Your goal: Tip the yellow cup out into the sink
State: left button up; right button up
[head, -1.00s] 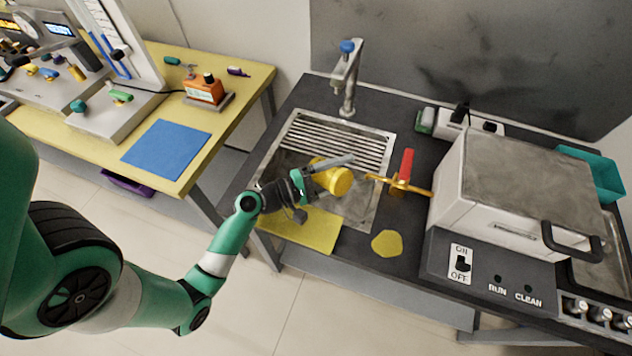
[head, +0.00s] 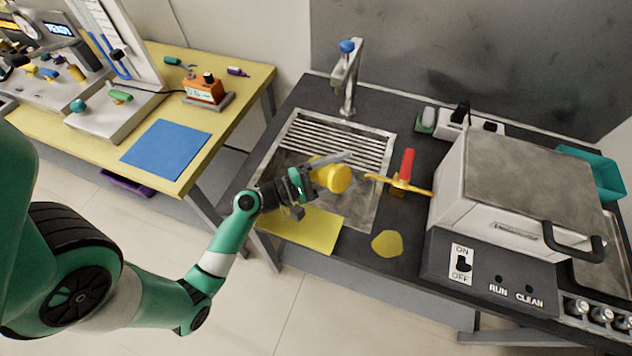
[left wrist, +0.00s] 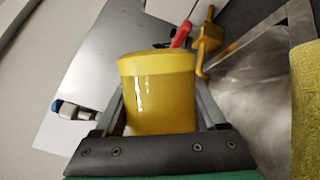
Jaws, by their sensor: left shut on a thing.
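The yellow cup (head: 333,177) is in my left gripper (head: 322,168), above the metal sink (head: 376,205). The cup lies tilted well over on its side in the head view. It fills the middle of the left wrist view (left wrist: 158,92), with a finger on each side of it. Its mouth and anything inside it are hard to make out. The sink has a ribbed drain part (head: 335,138) at the back and a basin in front, partly hidden by my gripper. My right gripper is not in view.
A tap with a blue knob (head: 347,75) stands behind the sink. A yellow valve with a red handle (head: 405,170) is right of the cup, close by. A yellow cloth (head: 305,230) lies at the sink's front edge. A white machine (head: 525,185) stands at the right.

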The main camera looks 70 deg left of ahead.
pick_arm(q)
jog(key=shift+s+a+r+n+t+y+b, duration=0.15)
jog(key=shift+a+r+n+t, duration=0.1)
jog(key=shift+n, duration=0.3)
jog(key=shift+s+a+r+n+t+y+b, duration=0.15)
jog(key=shift+a+n, duration=0.15)
jog(key=shift+n, duration=0.3)
jog(key=shift+s+a+r+n+t+b, duration=0.15)
jog(key=shift+a+n+t, duration=0.1)
jog(key=shift+n, duration=0.3)
dwell(1.1)
jog(key=shift+w, duration=0.1)
dwell(0.6)
